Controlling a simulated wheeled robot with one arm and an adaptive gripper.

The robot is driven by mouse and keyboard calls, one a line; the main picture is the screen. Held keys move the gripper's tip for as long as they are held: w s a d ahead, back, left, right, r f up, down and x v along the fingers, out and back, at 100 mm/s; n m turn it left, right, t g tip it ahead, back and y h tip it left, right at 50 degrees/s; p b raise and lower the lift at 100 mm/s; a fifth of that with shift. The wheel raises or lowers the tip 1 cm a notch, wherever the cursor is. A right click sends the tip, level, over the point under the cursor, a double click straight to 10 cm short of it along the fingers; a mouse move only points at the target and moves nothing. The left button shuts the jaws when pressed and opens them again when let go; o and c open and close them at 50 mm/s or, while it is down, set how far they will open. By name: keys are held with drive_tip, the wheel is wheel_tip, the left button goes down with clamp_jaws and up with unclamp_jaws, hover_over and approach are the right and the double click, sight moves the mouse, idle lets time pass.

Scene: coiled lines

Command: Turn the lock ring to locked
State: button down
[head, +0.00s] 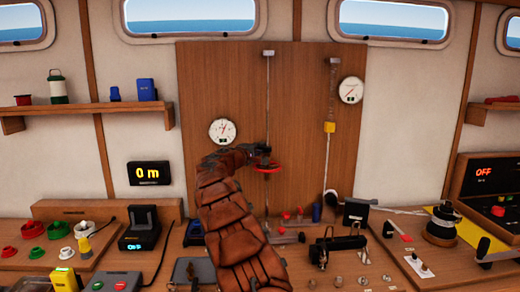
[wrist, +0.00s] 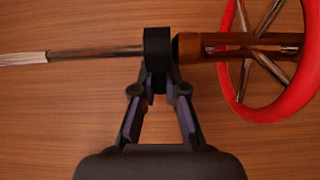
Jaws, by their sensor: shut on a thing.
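The lock ring is a black collar (wrist: 158,50) around a metal rod in the wrist view. My gripper (wrist: 160,82) is shut on the collar's near side, its two fingers closing in from below. A copper-brown sleeve (wrist: 210,42) adjoins the collar on the right. The red handwheel (wrist: 236,100) sits on that sleeve, apart from the fingers. In the head view my gripper (head: 258,155) is at the rod (head: 268,95), just above the red handwheel (head: 267,168). The collar is too small and dark there to tell apart from my gripper. I see no readable lock mark.
A wooden panel (head: 215,85) stands behind the rod. A round gauge (head: 222,131) is left of my gripper; a second rod with a yellow block (head: 329,127) is to the right. The bench below holds several small parts and a black clamp-like device (head: 340,245).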

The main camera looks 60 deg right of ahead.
drive_tip(key=shift+w+r+m+g, duration=0.2)
drive_tip(key=shift+r+m+g, duration=0.1)
drive_tip(key=shift+g, duration=0.2)
drive_tip(key=shift+d+f+m+g+p, duration=0.1)
drive_tip(key=shift+m+g+p, duration=0.2)
drive_tip(key=shift+s+d+g, duration=0.1)
drive_tip(key=shift+s+g, duration=0.1)
drive_tip(key=shift+g, duration=0.1)
drive_tip(key=c, duration=1.4)
unclamp_jaws()
drive_tip(key=shift+o, duration=1)
drive_tip(key=shift+f, duration=0.15)
drive_tip(key=w+a, duration=0.1)
drive_tip(key=a, duration=1.1)
drive_tip(key=shift+w, duration=0.25)
